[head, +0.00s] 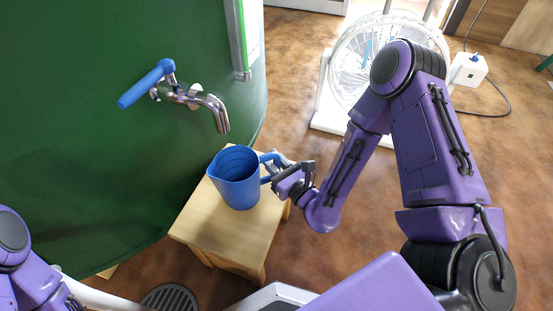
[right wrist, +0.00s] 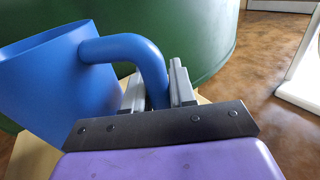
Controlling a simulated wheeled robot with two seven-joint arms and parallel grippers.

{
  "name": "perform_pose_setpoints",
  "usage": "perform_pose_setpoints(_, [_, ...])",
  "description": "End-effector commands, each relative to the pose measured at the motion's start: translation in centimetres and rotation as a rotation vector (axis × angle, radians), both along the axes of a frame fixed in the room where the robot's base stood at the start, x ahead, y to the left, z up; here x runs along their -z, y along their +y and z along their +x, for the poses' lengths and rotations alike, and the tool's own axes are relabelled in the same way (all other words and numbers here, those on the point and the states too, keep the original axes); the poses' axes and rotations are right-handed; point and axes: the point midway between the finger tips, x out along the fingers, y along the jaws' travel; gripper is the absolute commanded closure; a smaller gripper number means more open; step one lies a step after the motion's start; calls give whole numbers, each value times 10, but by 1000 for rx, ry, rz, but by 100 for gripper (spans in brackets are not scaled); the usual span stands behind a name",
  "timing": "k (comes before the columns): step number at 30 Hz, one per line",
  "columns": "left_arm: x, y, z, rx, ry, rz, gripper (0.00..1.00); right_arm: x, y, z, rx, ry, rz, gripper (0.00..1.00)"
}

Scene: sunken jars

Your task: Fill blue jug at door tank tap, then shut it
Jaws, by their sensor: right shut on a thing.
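The blue jug (head: 236,180) is upright at the wooden stool, below and a little right of the tap's spout; I cannot tell whether it touches the top. Its inside looks empty. My right gripper (head: 272,170) is shut on the jug's handle; in the right wrist view the fingers (right wrist: 161,88) sit on both sides of the blue handle (right wrist: 128,48). The metal tap (head: 190,95) sticks out of the green tank (head: 90,120). Its blue lever (head: 146,84) points out to the left, and no water shows at the spout. My left gripper is out of the head view; only its arm shows at lower left.
The wooden stool (head: 225,235) stands against the tank. A level gauge (head: 240,40) runs up the tank right of the tap. A white fan (head: 375,60) and a white socket box (head: 469,69) with a cable stand behind my right arm. A floor drain (head: 170,298) lies in front.

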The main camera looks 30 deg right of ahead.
Motion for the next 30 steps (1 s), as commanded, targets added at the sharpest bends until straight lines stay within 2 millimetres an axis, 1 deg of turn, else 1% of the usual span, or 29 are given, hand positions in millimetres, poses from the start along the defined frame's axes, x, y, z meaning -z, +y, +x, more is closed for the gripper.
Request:
perform_pose_setpoints(8, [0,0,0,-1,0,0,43,-1,0,0,0,-1,0,100])
perform_pose_setpoints(16, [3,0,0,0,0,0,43,4,0,0,0,-1,1,100])
perform_pose_setpoints(17, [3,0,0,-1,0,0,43,4,0,0,0,-1,0,72])
perform_pose_setpoints(18, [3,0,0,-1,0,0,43,3,0,0,0,-2,0,59])
perform_pose_setpoints(19, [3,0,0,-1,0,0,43,3,0,0,0,-1,0,49])
perform_pose_setpoints(20, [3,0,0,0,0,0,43,3,0,0,0,-1,0,45])
perform_pose_setpoints(27, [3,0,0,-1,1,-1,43,4,0,0,0,0,-1,45])
perform_pose_setpoints(30, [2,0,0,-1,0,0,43,4,-2,-6,2,1,0,45])
